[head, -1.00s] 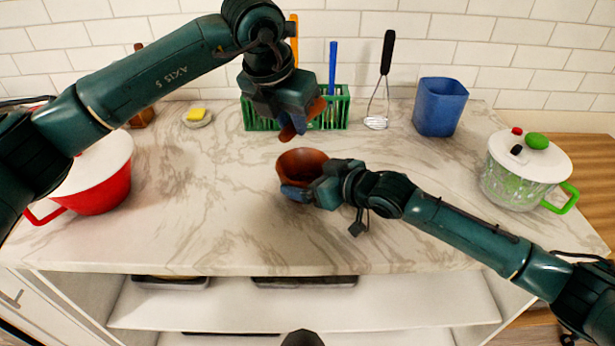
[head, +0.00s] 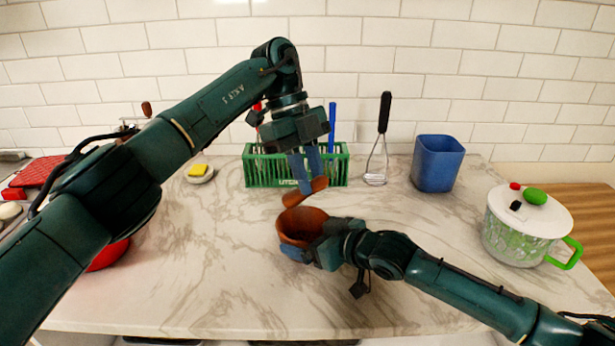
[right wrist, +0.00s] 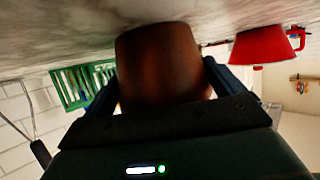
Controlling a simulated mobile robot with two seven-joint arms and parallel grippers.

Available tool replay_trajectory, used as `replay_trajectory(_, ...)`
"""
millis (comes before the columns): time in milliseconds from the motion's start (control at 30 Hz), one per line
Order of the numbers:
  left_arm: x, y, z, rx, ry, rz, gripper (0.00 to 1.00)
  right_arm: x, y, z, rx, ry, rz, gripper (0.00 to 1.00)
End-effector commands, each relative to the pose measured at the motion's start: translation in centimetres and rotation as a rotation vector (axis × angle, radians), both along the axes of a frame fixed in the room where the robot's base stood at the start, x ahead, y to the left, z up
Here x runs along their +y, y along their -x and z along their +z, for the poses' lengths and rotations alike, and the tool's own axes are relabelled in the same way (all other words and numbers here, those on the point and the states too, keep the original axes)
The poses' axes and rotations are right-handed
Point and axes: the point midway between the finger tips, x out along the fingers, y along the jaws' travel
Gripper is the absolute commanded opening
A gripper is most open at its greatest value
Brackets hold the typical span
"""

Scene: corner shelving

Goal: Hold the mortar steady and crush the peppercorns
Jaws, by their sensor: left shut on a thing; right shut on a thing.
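The brown mortar (head: 297,228) stands on the marble counter, and it fills the middle of the right wrist view (right wrist: 160,65). My right gripper (head: 318,243) is shut on its sides from the right; its fingers flank the mortar in the right wrist view (right wrist: 162,85). My left gripper (head: 306,170) points down above the mortar and is shut on an orange-brown pestle (head: 303,193). The pestle is tilted, with its lower left end just over the mortar's rim. I cannot tell whether they touch. The peppercorns and the mortar's inside bottom are not visible.
A green utensil basket (head: 262,170) stands close behind my left gripper. A yellow sponge on a dish (head: 200,173) is left. My left arm mostly hides a red pot (head: 107,256).

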Motion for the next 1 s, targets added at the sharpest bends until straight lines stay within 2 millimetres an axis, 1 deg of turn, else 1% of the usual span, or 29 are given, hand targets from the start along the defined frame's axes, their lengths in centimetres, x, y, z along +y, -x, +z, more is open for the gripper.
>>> replay_trajectory(33,0.2,-0.1,0.0,0.036,0.031,0.064,0.00,0.0,0.0,0.0,0.000,0.000,0.000,0.68)
replay_trajectory(267,0.4,-0.5,0.4,0.147,0.198,0.357,0.00,0.0,0.0,0.0,0.000,0.000,-0.001,0.68)
replay_trajectory(600,1.6,-1.6,1.3,0.239,0.569,0.830,0.00,0.0,0.0,0.0,0.000,0.000,-0.001,0.68)
replay_trajectory(700,2.2,-2.2,1.6,0.240,0.673,0.929,0.00,0.0,0.0,0.0,-0.001,-0.001,0.000,0.68)
replay_trajectory(800,2.8,-2.6,1.9,0.235,0.746,0.990,0.00,0.0,0.0,0.0,-0.001,-0.001,0.000,0.68)
replay_trajectory(1000,3.2,-3.0,1.8,0.228,0.793,1.027,0.00,0.0,0.0,0.0,-0.001,-0.001,0.000,0.68)
